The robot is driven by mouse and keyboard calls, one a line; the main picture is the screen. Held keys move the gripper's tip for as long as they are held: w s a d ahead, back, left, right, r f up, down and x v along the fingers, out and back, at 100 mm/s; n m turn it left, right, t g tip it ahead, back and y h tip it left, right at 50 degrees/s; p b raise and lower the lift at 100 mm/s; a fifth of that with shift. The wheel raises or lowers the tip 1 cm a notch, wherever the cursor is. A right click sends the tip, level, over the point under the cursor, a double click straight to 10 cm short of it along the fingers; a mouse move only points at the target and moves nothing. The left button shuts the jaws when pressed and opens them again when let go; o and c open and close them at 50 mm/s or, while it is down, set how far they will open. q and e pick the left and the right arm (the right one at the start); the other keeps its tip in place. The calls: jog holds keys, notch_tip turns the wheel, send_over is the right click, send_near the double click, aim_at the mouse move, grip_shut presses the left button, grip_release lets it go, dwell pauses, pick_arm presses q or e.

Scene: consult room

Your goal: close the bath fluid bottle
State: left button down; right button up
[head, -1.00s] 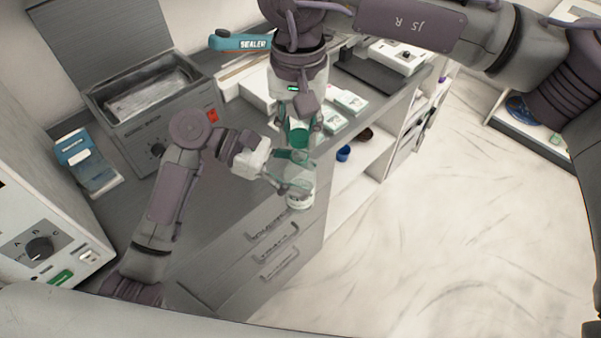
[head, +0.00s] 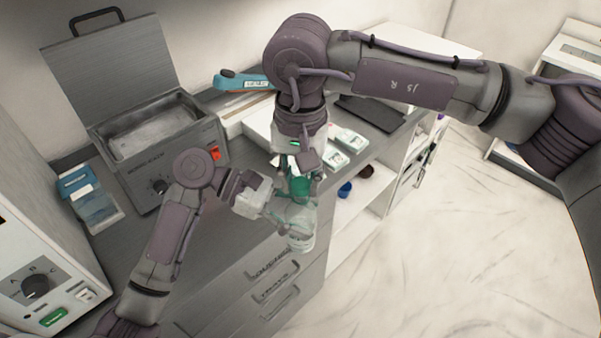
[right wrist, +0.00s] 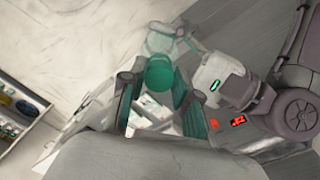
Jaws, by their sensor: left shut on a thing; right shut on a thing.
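The clear bath fluid bottle (head: 301,240) is held roughly upright in front of the counter's front edge. My left gripper (head: 285,216) is shut on its upper part from the left. My right gripper (head: 298,186) points down just above it, shut on the green cap (head: 299,189). In the right wrist view the green cap (right wrist: 158,73) sits between my right fingers, with the clear bottle (right wrist: 160,41) and my left gripper (right wrist: 185,40) just beyond. The cap is at or very near the bottle's mouth; whether it is seated is hidden by the fingers.
The counter carries an ultrasonic bath (head: 160,140) with its lid up, a blue-topped container (head: 90,198), a teal sealer (head: 243,82) and small boxes (head: 347,141). Drawers (head: 275,285) are below the bottle. Open shelves (head: 362,203) and clear floor (head: 450,250) lie to the right.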

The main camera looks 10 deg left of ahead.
jog(key=shift+f, duration=0.55)
dwell(0.4)
